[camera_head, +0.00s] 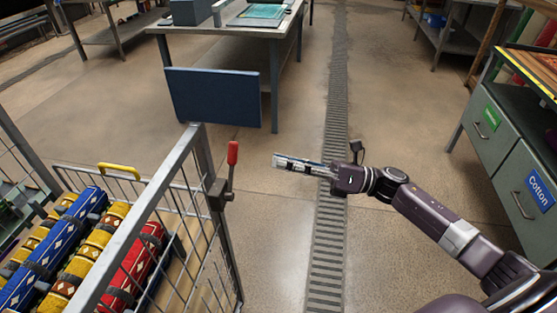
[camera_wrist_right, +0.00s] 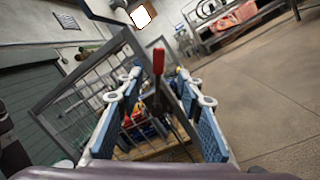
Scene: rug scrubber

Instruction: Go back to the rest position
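My right gripper (camera_head: 292,163) reaches in from the lower right of the head view and points left over open floor, level with the cart's red-handled lever (camera_head: 232,160). In the right wrist view its two blue-padded fingers stand apart, with nothing held between them. The red lever shows between and beyond the fingertips in that view (camera_wrist_right: 158,62), and a clear gap separates it from the gripper in the head view. My left gripper is in neither view.
A wire cart (camera_head: 196,150) with several rolled rugs (camera_head: 78,262) stands at lower left. A workbench (camera_head: 226,30) with a blue panel (camera_head: 213,97) is behind it. A green drawer cabinet (camera_head: 505,160) stands at right. The floor around the drain strip (camera_head: 334,90) is clear.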

